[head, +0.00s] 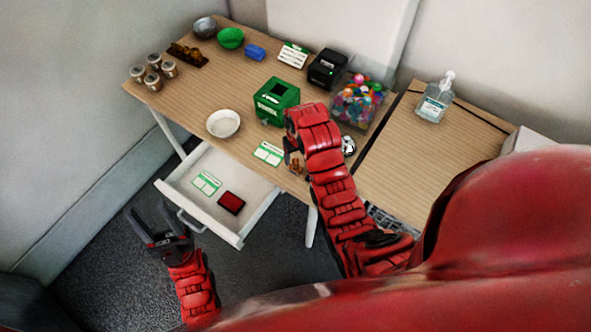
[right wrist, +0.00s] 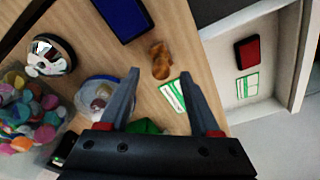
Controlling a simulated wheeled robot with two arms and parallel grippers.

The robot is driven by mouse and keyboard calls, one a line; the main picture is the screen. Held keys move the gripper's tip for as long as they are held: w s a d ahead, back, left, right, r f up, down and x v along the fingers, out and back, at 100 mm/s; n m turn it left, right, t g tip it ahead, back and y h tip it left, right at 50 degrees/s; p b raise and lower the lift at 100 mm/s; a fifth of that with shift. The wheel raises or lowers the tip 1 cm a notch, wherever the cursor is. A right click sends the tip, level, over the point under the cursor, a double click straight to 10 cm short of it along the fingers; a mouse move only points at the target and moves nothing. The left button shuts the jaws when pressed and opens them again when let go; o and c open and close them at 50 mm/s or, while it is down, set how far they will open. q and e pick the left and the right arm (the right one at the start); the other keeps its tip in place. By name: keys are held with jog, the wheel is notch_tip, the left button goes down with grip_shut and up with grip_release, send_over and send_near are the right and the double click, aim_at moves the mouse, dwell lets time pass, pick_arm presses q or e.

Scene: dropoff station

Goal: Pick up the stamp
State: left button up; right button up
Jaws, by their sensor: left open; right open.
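The stamp, a small brown wooden-looking piece (right wrist: 160,60), stands on the wooden table. In the head view it shows as a small brown shape (head: 296,163) beside my right arm, partly covered. My right gripper (right wrist: 160,75) is open and empty above the table. In the right wrist view the stamp appears between and just beyond its fingertips, not visibly touched; the height gap is hard to tell. In the head view the right fingers are mostly hidden by my arm. My left gripper (head: 150,208) is open and empty, in front of the drawer.
The open white drawer (head: 168,187) holds a red pad (head: 231,203) and a green-white card (head: 207,183). Another card (head: 268,153) lies near the stamp. A green box (head: 276,101), white bowl (head: 223,123), colourful bin (head: 358,100) and dark blue block (right wrist: 122,15) are nearby.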

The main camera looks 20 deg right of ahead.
aim_at(296, 161)
jog(key=shift+f, duration=0.35)
jog(key=shift+w+f+b, duration=0.1)
jog(key=shift+f+b, duration=0.45)
jog(key=shift+b, duration=0.2)
jog(key=shift+p, duration=0.8)
notch_tip(296, 161, down, 2)
jog(key=shift+w+a+f+p, duration=0.1)
jog(key=shift+w+p, duration=0.05)
jog(key=shift+p, duration=0.25)
jog(key=shift+w+f, duration=0.1)
jog(key=shift+f, duration=0.4)
grip_shut()
